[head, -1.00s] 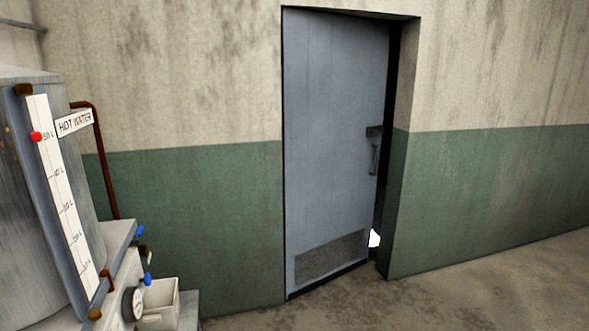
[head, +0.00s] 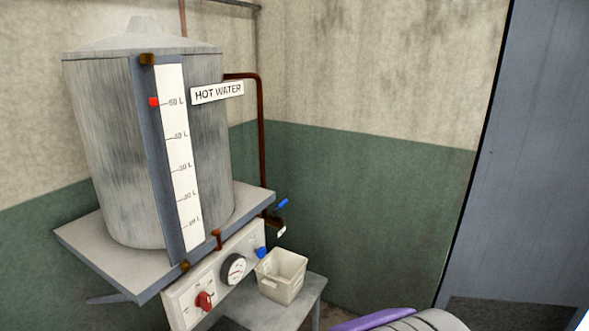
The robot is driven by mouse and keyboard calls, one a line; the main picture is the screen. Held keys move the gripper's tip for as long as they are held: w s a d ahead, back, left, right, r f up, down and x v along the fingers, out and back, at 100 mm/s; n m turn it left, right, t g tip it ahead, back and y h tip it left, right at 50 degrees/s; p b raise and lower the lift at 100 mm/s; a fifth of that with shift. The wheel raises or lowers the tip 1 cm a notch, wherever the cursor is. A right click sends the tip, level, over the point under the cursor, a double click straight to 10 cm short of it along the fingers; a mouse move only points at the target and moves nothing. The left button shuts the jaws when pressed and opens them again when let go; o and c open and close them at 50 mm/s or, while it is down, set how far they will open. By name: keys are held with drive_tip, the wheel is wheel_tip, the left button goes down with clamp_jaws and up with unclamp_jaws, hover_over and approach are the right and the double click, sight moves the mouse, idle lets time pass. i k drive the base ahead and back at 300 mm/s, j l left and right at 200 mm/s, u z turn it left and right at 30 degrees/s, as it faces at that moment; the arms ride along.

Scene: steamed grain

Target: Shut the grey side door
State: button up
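The grey side door (head: 530,165) is cut off by the right edge of the head view. Its left edge, along a dark line in the wall, and part of its dark lower panel (head: 505,313) show. Its handle and right edge are out of view, so I cannot tell from this view how far open it stands. My gripper is not recognisable in the view.
A metal hot water tank (head: 155,150) stands on a shelf at left, above a control panel (head: 215,275). A white bin (head: 281,276) sits on a low stand below. A purple and grey rounded shape (head: 405,320) shows at the bottom edge.

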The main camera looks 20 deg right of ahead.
sight(517, 260)
drive_tip(key=l+z, duration=0.1)
drive_tip(key=l, duration=0.35)
drive_tip(key=l+z, duration=0.1)
drive_tip(key=l, duration=0.3)
drive_tip(key=i+l+z, duration=0.1)
drive_tip(key=l, duration=0.35)
drive_tip(key=i+l+z, duration=0.1)
drive_tip(key=l, duration=0.35)
drive_tip(key=l+z, duration=0.15)
drive_tip(key=l, duration=0.25)
drive_tip(key=i+l+z, duration=0.1)
drive_tip(key=l, duration=0.3)
drive_tip(key=i+l+z, duration=0.1)
drive_tip(key=l, duration=0.3)
drive_tip(key=i+l+z, duration=0.1)
drive_tip(key=i+l, duration=0.15)
drive_tip(key=l, duration=0.15)
drive_tip(key=i+l+z, duration=0.15)
drive_tip(key=i+l, duration=0.3)
drive_tip(key=l, duration=0.2)
drive_tip(key=i+l+z, duration=0.15)
drive_tip(key=i+l, duration=0.4)
